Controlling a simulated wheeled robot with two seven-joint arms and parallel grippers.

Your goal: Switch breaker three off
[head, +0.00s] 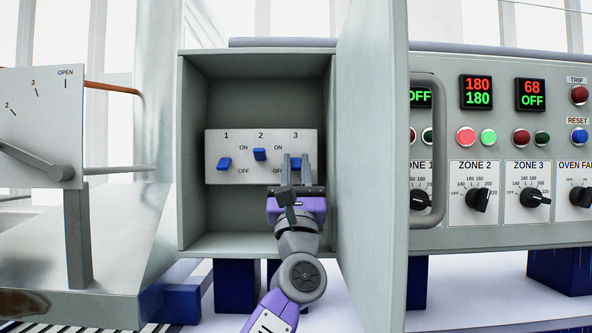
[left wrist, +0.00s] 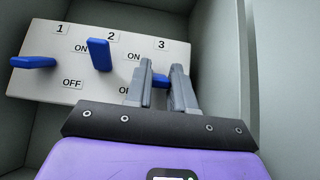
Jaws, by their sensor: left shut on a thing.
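A white breaker panel (head: 240,138) sits at the back of an open grey box, with blue levers under the numbers 1, 2 and 3. My left gripper (head: 295,165) reaches into the box and is shut on lever three (head: 295,162). In the left wrist view a bit of lever three's blue (left wrist: 160,80) shows between the fingers; the fingers hide much of it, so its exact position is hard to tell. My right gripper is not in view.
The box's grey door (head: 372,170) stands open on the right, close to my left arm. Beyond it is a control panel (head: 460,235) with knobs and displays. At the left is a lever plate (head: 45,120) marked OPEN.

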